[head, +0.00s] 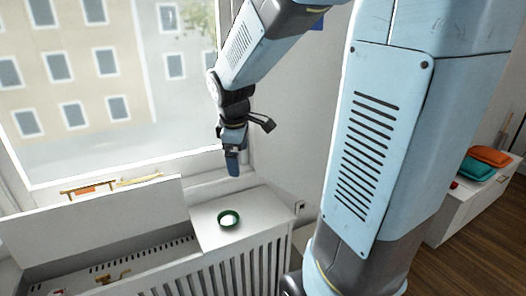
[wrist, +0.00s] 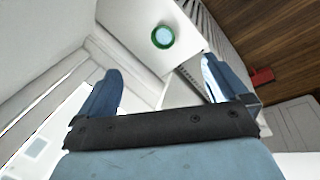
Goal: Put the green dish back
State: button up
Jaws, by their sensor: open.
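A small round green dish (head: 229,218) with a pale inside sits on the white top of the radiator cover (head: 205,237). In the wrist view the dish (wrist: 162,37) lies beyond the fingertips, between the lines of the two fingers. My gripper (head: 233,165) hangs above the cover, over the dish and apart from it. In the wrist view my gripper (wrist: 160,82) is open, with its two blue fingers wide apart and nothing between them.
A raised white lid (head: 95,222) stands left of the dish, with an open slotted compartment in front of it. The window (head: 110,85) is behind. Orange (head: 490,156) and teal (head: 475,169) cushions lie on a white cabinet at right. The cover top around the dish is clear.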

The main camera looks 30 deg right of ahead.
jog(key=s+r+m+t, duration=0.1)
jog(key=s+r+m, duration=0.3)
jog(key=s, duration=0.4)
jog(key=s+r+m+t+y, duration=0.1)
jog(key=s+r+m+t, duration=0.1)
jog(key=s+r+m, duration=0.2)
jog(key=s+a+m, duration=0.1)
jog(key=s+m, duration=0.2)
jog(key=s, duration=0.1)
jog(key=shift+s+r, duration=0.2)
jog(key=shift+r, duration=0.15)
